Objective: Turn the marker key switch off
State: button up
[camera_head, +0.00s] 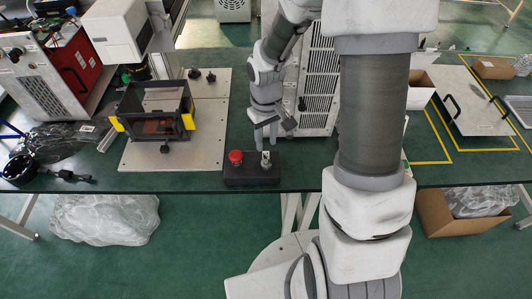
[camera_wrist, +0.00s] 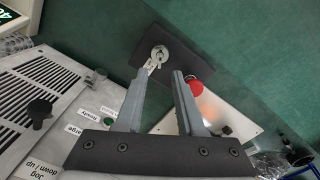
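The key switch (camera_head: 266,160) is a silver lock on the right part of a dark box (camera_head: 250,180) at the table's front edge. In the wrist view the key switch (camera_wrist: 159,53) shows a round metal face with a key and keyring hanging from it. A red push button (camera_head: 236,156) sits on the same box, left of the switch; it also shows in the wrist view (camera_wrist: 196,88). My gripper (camera_head: 265,142) is open and empty, its fingers pointing down just behind and above the switch. In the wrist view my gripper (camera_wrist: 159,75) has its fingertips apart, short of the switch.
A light grey vented cabinet (camera_head: 322,80) stands close behind the box. It carries a black knob (camera_wrist: 40,108) and labels. Left is a plate (camera_head: 205,150) with a black and yellow fixture (camera_head: 155,110).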

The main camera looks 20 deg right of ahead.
aim_at(266, 155)
notch_tip(266, 155, down, 6)
jog(key=shift+f+b, duration=0.1)
jog(key=shift+b, duration=0.2)
grip_shut()
